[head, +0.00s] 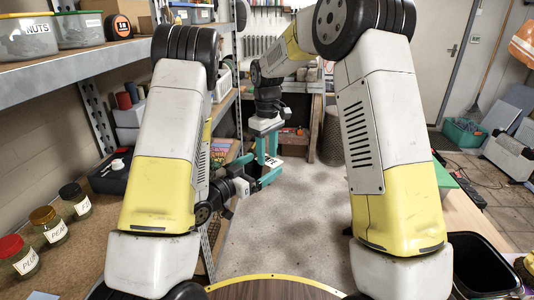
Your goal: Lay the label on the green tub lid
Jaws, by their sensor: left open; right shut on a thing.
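My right gripper (267,150) points down in the middle of the view, shut on a small white label with dark print (271,160). My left gripper (268,177) is open and points right, just below and close to the label; I cannot tell whether it touches it. On the top left shelf, a clear tub (80,33) has a thin green lid edge (78,12). A clear tub marked NUTS (28,40) with a yellowish lid edge (22,15) stands beside it. The tops of both lids are barely visible.
Jars with red (10,246), gold and black lids stand on the lower left shelf. A flat green thing (457,190) lies on the right bench, mostly hidden by my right arm. A black bin (482,268) stands at lower right. The middle floor is clear.

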